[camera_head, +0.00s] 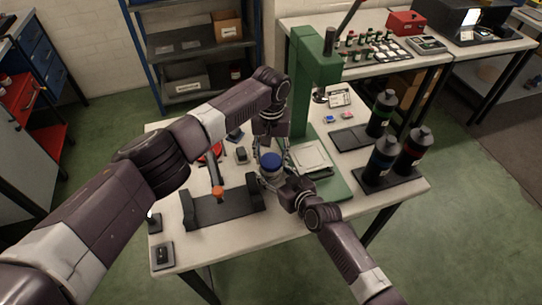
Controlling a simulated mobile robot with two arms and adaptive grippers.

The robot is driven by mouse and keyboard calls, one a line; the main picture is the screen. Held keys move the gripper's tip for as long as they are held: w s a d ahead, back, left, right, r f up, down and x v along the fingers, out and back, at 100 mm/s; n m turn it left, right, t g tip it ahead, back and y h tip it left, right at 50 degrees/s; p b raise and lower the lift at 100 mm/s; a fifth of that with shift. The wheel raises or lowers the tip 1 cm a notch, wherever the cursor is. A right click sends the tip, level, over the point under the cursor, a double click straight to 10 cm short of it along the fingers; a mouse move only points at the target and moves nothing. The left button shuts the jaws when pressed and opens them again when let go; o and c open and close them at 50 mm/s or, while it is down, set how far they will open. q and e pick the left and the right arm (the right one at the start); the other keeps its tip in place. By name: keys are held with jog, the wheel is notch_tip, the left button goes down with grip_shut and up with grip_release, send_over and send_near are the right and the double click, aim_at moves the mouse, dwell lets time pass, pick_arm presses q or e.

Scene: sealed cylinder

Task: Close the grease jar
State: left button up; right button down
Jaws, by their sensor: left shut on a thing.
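The grease jar (270,175) stands near the middle of the white workbench, with its blue lid (271,161) at its top. My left gripper (269,149) points down from above and is shut on the blue lid. My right gripper (283,180) comes in from the lower right, with its fingers close beside the jar body. The picture is too small to tell whether they touch or grip it. The grippers hide parts of the jar, and I cannot tell whether the lid sits level on it.
A green press (302,85) stands just right and behind. Dark bottles (384,155) stand at the right on trays. A black cradle (225,206) with an orange-tipped tool (217,191) lies at the left front. The bench's front edge has some free room.

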pick_arm(q)
jog(key=m, duration=0.8)
jog(key=o, duration=1.4)
jog(key=shift+c, duration=0.2)
notch_tip(320, 180, up, 12)
jog(key=shift+f, duration=0.1)
pick_arm(e)
jog(key=c, duration=0.8)
grip_release()
